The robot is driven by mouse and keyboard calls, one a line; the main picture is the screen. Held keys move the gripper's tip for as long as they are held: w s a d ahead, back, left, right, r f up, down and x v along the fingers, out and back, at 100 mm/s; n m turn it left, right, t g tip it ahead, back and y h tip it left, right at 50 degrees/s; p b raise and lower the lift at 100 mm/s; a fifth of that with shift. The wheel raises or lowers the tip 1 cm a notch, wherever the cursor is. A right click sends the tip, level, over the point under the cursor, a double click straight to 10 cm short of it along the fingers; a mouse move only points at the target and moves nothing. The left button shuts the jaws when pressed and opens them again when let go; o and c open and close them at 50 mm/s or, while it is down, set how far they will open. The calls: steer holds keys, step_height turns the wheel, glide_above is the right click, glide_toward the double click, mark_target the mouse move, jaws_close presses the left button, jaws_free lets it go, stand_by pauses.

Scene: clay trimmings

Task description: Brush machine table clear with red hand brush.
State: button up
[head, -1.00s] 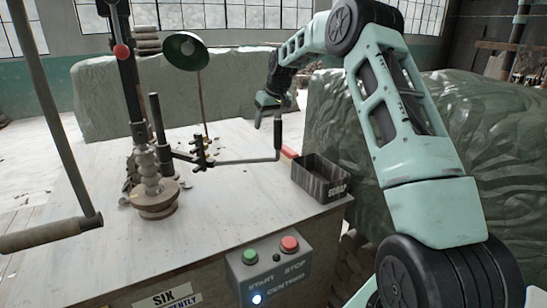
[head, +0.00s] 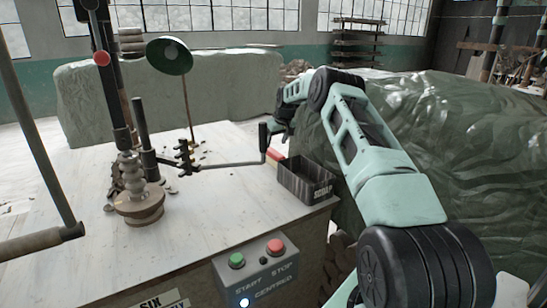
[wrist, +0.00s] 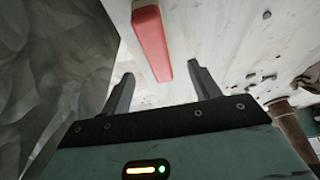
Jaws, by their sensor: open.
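The red hand brush lies on the machine table (head: 75,185) beside the scrap box. Only a bit of its red handle (head: 274,155) shows in the head view. In the wrist view the red handle (wrist: 152,40) points down between the two fingers, with its near end just ahead of the gap. Its bristles are not visible. My gripper (wrist: 160,71) is open and empty, with a finger on either side of the handle's line. In the head view my gripper (head: 279,124) is above the brush, partly behind the crank handle. Clay trimmings (head: 171,190) lie scattered around the machine's base.
A dark scrap box (head: 305,182) stands at the table's right edge. A crank arm (head: 225,163) with upright handle reaches across toward the brush. A green lamp (head: 169,56) and a stacked clay piece (head: 137,200) stand left. A sheeted clay mound (head: 450,150) is at right.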

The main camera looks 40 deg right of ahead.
mark_target(275, 151)
steer(key=shift+s+p+x, duration=0.15)
steer(key=shift+p+x, duration=0.2)
steer(key=shift+x, duration=1.5)
steer(key=shift+s+p+x, duration=0.1)
steer(key=shift+p+x, duration=0.2)
steer(key=shift+x, duration=1.5)
steer(key=shift+d, duration=0.15)
steer(key=shift+c, duration=0.3)
steer(key=c, duration=1.1)
steer(key=shift+o, duration=0.2)
